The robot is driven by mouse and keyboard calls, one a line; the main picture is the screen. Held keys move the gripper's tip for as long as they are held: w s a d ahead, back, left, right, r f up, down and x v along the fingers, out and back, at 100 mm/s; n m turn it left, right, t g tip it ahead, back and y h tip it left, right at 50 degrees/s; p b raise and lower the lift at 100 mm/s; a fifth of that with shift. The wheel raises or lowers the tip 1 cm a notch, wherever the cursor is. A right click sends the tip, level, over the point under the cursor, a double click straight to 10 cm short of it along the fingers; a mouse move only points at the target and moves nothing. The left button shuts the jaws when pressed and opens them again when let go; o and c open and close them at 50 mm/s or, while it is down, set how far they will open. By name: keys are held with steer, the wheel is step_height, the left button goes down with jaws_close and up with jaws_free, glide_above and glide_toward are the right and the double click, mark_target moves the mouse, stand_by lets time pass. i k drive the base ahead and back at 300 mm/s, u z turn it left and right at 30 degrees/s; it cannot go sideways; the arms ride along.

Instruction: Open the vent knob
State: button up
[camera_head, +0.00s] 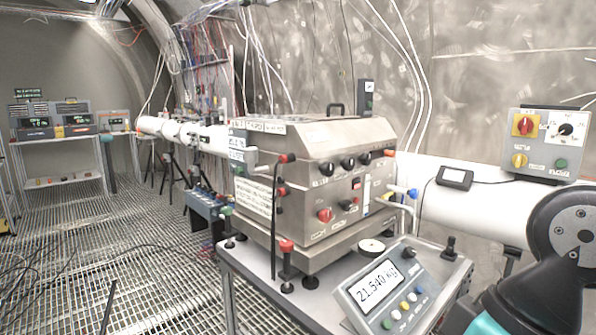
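A steel box-shaped unit (320,140) stands on a small table in the middle of the view. Its front carries a row of black knobs (347,163), a lower red knob (324,215) and a small black knob (346,205). Red-tipped fittings stick out at its left edge (288,158) and upper right (390,152). The labels are too small to read, so I cannot tell which one is the vent knob. My arm fills the lower right corner, to the right of the unit. My gripper is outside the view.
A scale display (385,285) reading about 21.540 stands before the unit on the table (240,262). A grey control box (540,145) with red and yellow knobs is on the right. A white pipe (470,211) runs behind. Grating floor (130,265) lies open on the left, with loose cables.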

mark_target(327, 169)
steer(key=u, duration=0.15)
steer(key=i, duration=0.9)
steer(key=z, duration=0.5)
